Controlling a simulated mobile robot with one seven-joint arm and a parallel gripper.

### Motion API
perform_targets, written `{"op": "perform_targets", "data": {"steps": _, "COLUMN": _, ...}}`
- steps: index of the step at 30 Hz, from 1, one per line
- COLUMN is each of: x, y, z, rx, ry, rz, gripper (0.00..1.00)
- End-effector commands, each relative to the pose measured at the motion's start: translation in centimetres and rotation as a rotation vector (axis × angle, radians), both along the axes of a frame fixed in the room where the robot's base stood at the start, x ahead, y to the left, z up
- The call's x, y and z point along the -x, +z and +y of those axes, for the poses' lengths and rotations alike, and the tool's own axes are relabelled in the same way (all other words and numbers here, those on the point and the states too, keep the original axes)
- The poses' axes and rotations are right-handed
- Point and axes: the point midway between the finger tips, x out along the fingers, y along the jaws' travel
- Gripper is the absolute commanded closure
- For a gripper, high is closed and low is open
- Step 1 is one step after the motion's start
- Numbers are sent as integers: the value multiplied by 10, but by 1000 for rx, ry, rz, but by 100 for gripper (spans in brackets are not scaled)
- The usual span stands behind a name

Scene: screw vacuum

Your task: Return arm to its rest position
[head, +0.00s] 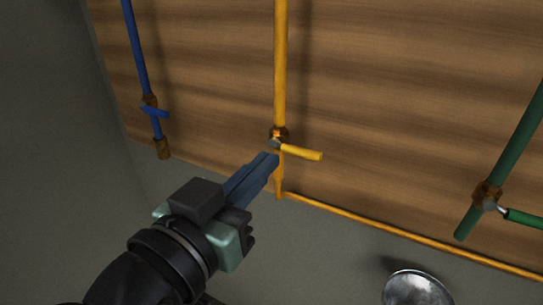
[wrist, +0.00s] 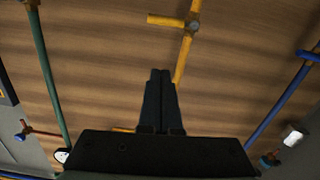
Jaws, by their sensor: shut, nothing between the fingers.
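My gripper (head: 273,158) reaches up from the lower left in the head view, its dark blue fingers together and empty. In the head view its tips are just below and left of the valve on the yellow pipe (head: 281,60). The yellow valve handle (head: 302,153) points to the right, roughly across the pipe. I cannot tell whether the fingertips touch the pipe. In the wrist view the shut fingers (wrist: 161,75) point at the wooden panel, with the yellow handle (wrist: 165,20) beyond their tips.
A blue pipe (head: 137,50) with a blue handle is at the left, and a green pipe (head: 520,130) with a green handle at the right. The wooden panel (head: 400,90) stands behind. A round metal object (head: 417,290) is at the bottom right. Grey floor lies below the panel.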

Motion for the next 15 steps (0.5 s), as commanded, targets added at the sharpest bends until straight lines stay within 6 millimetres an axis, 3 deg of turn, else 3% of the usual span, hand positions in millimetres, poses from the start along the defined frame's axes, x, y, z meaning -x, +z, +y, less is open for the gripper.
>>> {"op": "perform_targets", "data": {"steps": 11, "x": 1, "y": 2, "z": 1, "rx": 0, "ry": 3, "rz": -3, "gripper": 100}}
{"op": "perform_targets", "data": {"steps": 15, "x": -9, "y": 36, "z": 1, "rx": 4, "ry": 75, "rz": -72, "gripper": 100}}
